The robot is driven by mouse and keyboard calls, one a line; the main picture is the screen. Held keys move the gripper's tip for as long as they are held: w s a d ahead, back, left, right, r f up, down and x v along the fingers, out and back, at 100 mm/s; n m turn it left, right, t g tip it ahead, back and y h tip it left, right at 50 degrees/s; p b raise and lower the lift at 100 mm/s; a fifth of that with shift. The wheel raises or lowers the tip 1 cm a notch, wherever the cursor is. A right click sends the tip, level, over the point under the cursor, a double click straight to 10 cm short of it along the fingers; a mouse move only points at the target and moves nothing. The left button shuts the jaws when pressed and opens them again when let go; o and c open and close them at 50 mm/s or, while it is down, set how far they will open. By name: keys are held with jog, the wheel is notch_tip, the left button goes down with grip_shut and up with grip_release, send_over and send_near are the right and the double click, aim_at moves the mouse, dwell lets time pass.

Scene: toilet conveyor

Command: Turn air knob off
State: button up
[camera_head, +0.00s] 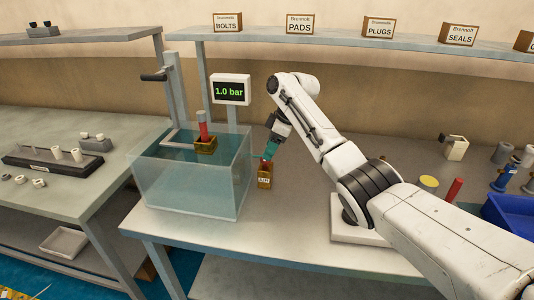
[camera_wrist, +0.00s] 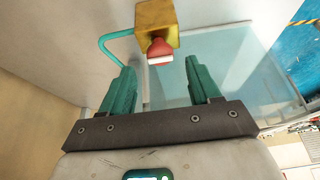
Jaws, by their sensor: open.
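The air knob is red with a white bar across its face in the wrist view (camera_wrist: 160,50). It sits on a small yellow box (camera_wrist: 156,16), which also shows beside the tank in the head view (camera_head: 264,180). My gripper (camera_head: 271,155) is just above the box in the head view. In the wrist view its two teal fingers (camera_wrist: 160,66) are apart, one to each side of the knob's near end. No contact with the knob is visible. The display (camera_head: 230,91) reads 1.0 bar in green.
A clear water tank (camera_head: 190,185) stands left of the box, with a yellow block and red cylinder (camera_head: 204,137) above it. A teal hose (camera_wrist: 112,45) curves to the box. A blue bin (camera_head: 508,215) and a red cylinder (camera_head: 454,190) are at the right.

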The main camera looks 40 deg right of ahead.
aim_at(265, 162)
jog(key=shift+x, duration=1.7)
jog(key=shift+c, duration=0.4)
jog(key=c, duration=0.9)
